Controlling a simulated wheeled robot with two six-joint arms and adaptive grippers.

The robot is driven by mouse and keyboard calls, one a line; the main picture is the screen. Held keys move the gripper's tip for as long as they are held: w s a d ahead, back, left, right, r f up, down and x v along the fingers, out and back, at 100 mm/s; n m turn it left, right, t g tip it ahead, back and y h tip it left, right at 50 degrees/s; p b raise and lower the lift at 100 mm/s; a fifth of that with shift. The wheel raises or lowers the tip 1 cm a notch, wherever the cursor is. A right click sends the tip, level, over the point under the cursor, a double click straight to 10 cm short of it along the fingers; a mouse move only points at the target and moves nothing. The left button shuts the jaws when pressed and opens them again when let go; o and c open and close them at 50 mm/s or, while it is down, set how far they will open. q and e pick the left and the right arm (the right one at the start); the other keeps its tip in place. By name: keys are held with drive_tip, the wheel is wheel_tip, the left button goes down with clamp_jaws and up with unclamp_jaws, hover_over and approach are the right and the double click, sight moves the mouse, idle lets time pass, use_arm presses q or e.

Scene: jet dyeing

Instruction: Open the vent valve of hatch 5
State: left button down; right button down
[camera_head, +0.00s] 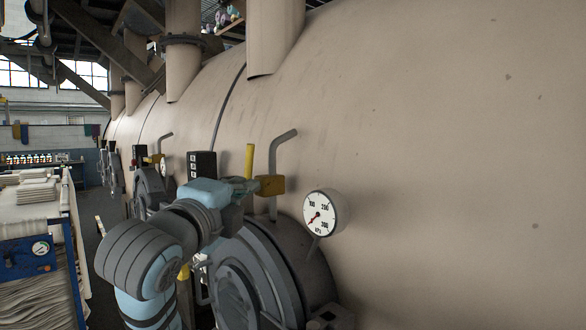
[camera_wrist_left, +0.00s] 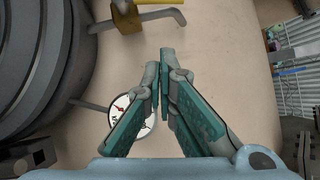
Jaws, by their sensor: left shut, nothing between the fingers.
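The vent valve has a yellow body (camera_head: 270,185) on a bent grey pipe (camera_head: 281,150) above a round dark hatch (camera_head: 262,275). Its yellow lever (camera_head: 249,160) stands upright. In the left wrist view the valve body (camera_wrist_left: 127,22) is at the top, with part of the lever (camera_wrist_left: 170,3) at the frame's edge. My left gripper (camera_head: 248,187) is shut and empty, close to the valve body in the head view. In the left wrist view its fingertips (camera_wrist_left: 162,60) are below the valve, apart from it in the picture. Whether they touch it cannot be told. My right gripper is out of view.
A round pressure gauge (camera_head: 320,213) stands right of the valve, close to the hatch. A dark control box (camera_head: 201,165) is behind my left wrist. The large beige vessel (camera_head: 430,150) fills the right side. A fabric-loaded cart (camera_head: 40,215) stands at the left.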

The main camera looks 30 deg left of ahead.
use_arm(q)
drive_tip(key=p, duration=0.2)
approach(249, 161)
drive_tip(key=w+d, duration=0.4)
drive_tip(key=w, duration=0.1)
drive_tip(key=w+a, duration=0.1)
drive_tip(key=a, duration=0.1)
drive_tip(key=w+a, duration=0.1)
drive_tip(key=a, duration=0.1)
drive_tip(key=shift+w, duration=0.2)
drive_tip(key=shift+d, duration=0.1)
